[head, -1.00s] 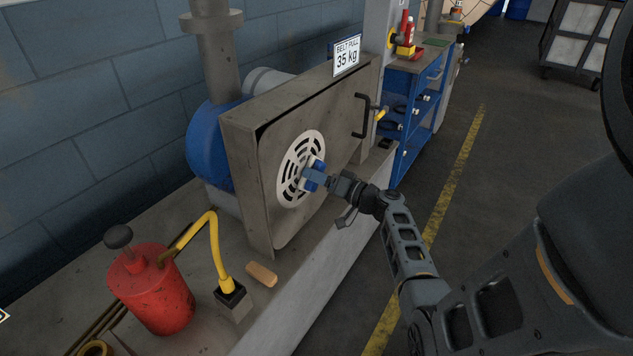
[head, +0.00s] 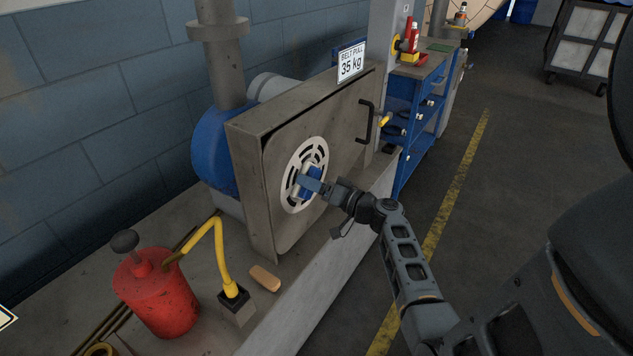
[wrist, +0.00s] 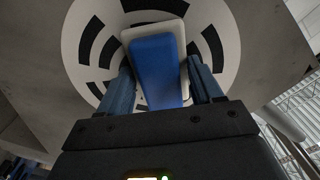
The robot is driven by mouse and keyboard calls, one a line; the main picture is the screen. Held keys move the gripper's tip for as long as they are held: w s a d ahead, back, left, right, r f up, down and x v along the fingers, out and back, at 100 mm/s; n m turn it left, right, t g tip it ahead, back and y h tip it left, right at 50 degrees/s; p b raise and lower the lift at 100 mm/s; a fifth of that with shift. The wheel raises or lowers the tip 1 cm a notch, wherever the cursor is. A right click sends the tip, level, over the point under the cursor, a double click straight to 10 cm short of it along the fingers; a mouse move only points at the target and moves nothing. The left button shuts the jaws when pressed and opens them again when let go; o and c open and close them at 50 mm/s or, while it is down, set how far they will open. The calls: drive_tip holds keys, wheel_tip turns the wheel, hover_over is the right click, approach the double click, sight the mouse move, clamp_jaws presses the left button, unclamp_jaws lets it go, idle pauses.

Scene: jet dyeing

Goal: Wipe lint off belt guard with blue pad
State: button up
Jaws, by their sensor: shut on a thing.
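The belt guard (head: 338,128) is a grey metal box with a round white slotted vent (head: 290,196) on its face. My gripper (head: 312,186) is at this vent, shut on the blue pad (head: 314,174). The wrist view shows the blue pad (wrist: 158,72) with a pale layer on its vent side, between the two fingers of my gripper (wrist: 162,92). The pad lies over the middle of the vent (wrist: 86,48); whether it presses on it cannot be told. Lint cannot be made out, and the pad hides part of the vent.
A red can (head: 156,296), a yellow bent pipe (head: 220,252) and a tan block (head: 265,278) stand on the ledge.

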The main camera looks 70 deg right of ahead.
drive_tip(key=shift+w+r+p, duration=0.15)
drive_tip(key=shift+r+p, duration=0.65)
drive_tip(key=shift+r, duration=0.65)
drive_tip(key=shift+s+d+f+b, duration=0.1)
drive_tip(key=shift+s+d+b, duration=0.15)
drive_tip(key=shift+d+b, duration=0.5)
drive_tip(key=shift+s+d+b, duration=0.2)
drive_tip(key=shift+d+b, duration=0.3)
drive_tip(key=shift+d, duration=0.4)
drive_tip(key=shift+s+d, duration=0.1)
drive_tip(key=shift+d, duration=0.2)
drive_tip(key=b+v, duration=0.1)
drive_tip(key=v, duration=0.5)
drive_tip(key=shift+s, duration=0.1)
drive_tip(key=shift+b+v, duration=0.5)
drive_tip(key=shift+v, duration=0.95)
